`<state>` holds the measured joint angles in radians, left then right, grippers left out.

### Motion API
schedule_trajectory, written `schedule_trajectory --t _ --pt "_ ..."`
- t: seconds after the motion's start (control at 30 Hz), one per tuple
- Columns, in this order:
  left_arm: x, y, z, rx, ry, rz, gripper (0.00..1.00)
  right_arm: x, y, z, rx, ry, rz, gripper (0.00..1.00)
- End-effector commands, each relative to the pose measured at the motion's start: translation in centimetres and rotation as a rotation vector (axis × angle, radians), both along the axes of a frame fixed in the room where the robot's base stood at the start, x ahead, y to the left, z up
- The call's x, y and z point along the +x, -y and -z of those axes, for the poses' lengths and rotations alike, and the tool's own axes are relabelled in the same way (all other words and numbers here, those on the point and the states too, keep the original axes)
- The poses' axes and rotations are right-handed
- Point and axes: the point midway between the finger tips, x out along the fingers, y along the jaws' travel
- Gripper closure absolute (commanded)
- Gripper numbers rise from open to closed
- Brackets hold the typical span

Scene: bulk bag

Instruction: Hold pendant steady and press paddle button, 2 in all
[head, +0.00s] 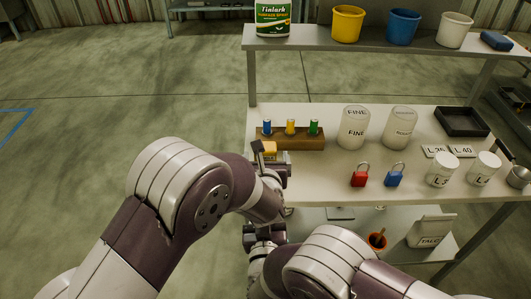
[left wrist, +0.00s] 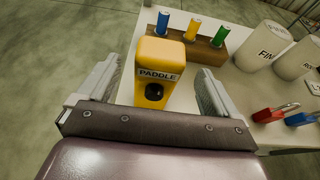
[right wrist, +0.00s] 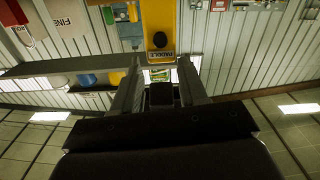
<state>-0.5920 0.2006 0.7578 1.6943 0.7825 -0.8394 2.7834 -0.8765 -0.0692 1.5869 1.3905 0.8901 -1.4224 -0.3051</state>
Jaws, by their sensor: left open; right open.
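The yellow pendant (left wrist: 160,52) carries a PADDLE label and a round black button (left wrist: 154,92). In the head view the pendant (head: 269,149) is largely hidden by my left gripper (head: 270,165). In the left wrist view the open left fingers (left wrist: 158,70) stand on either side of the pendant, with visible gaps. In the right wrist view the pendant (right wrist: 158,15), its label and its black button (right wrist: 159,39) show upside down beyond my right gripper (right wrist: 159,68). The right gripper is open and apart from the pendant, lower down in the head view (head: 264,233).
A wooden block (head: 300,140) with blue, yellow and green cylinders stands behind the pendant. White jars (head: 355,128), a red padlock (head: 359,177) and a blue padlock (head: 394,176) stand to the right on the bench (head: 320,185). An upper shelf (head: 330,39) holds cups.

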Motion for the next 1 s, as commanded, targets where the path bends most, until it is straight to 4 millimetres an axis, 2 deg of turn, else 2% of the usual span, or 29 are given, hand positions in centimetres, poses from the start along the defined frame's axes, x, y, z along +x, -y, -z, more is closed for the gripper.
schedule_trajectory --t 0.1,0.3,0.63,0.83,0.87,0.9,1.0 --pt "2.5 -0.1 1.0 0.001 -0.001 -0.003 0.06 0.0 0.0 0.0 0.000 0.000 0.000 0.57" --pt "5.1 -0.1 1.9 0.001 -0.001 -0.001 0.06 0.0 0.0 0.0 0.000 0.000 0.000 0.57" --pt "5.6 0.0 2.0 0.002 -0.001 0.002 0.06 0.0 0.0 0.0 0.000 0.000 0.000 0.57" --pt "5.6 0.0 2.0 0.002 -0.001 0.001 0.72 0.0 0.0 0.0 0.000 0.000 0.000 0.57" --pt "5.6 0.0 2.0 0.002 -0.001 0.001 0.73 0.0 0.0 0.0 0.000 0.000 0.000 0.57" --pt "5.6 0.0 2.0 0.002 -0.001 0.001 0.73 0.0 0.0 0.0 0.000 0.000 0.000 0.70" --pt "5.6 0.0 2.0 0.002 -0.001 0.001 0.73 0.0 0.0 0.0 0.000 0.000 0.000 1.00"
